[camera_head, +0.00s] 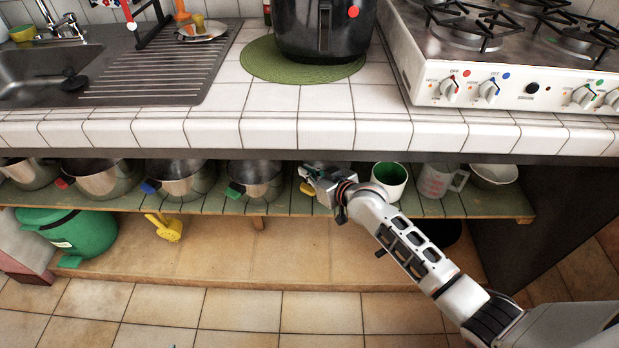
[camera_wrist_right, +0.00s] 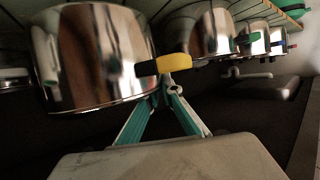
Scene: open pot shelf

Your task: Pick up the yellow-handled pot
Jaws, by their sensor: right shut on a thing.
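The yellow-handled pot (camera_wrist_right: 100,60) is a shiny steel pot, large at the left of the right wrist view. Its yellow handle (camera_wrist_right: 175,62) with a black base sticks out to the right. My right gripper (camera_wrist_right: 172,85) is shut on this handle, its green-edged fingers meeting at it. In the head view, my right gripper (camera_head: 318,177) is at the green shelf under the counter and hides most of the pot. A bit of the yellow handle (camera_head: 307,188) shows beside the gripper. My left gripper is not in view.
Several steel pots with coloured handles, such as the green-handled pot (camera_head: 256,180), line the shelf (camera_head: 210,204) to the left. A white mug (camera_head: 389,180), a measuring jug (camera_head: 438,182) and a bowl (camera_head: 494,175) stand to the right. The tiled counter edge (camera_head: 270,133) overhangs the shelf.

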